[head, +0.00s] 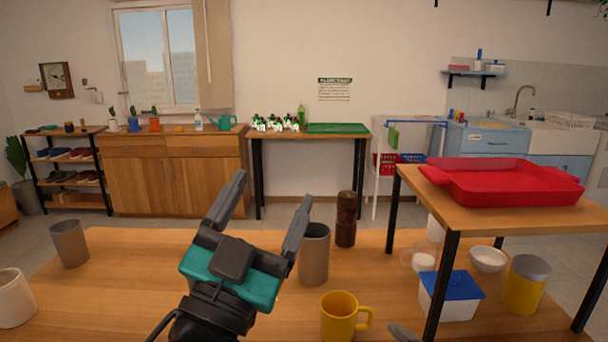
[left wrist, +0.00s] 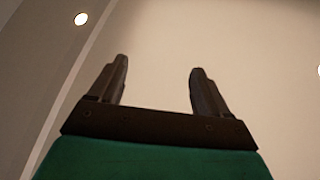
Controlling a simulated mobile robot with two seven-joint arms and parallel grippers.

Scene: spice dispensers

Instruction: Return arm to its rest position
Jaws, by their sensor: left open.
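My left gripper (head: 268,212) is open and empty, raised above the wooden table (head: 130,265) with its fingers pointing up and away. It also shows in the left wrist view (left wrist: 158,85), with its two fingers apart against the wall and ceiling and nothing between them. In the head view a small grey tip (head: 403,333) at the bottom edge may be part of my right gripper; its state does not show.
A grey-brown cup (head: 315,258) and a brown grinder (head: 346,220) stand just right of my left gripper. A yellow mug (head: 339,318) is in front. A small raised table (head: 520,212) with a red tray (head: 515,182) is at right. Table space left of my gripper is mostly clear.

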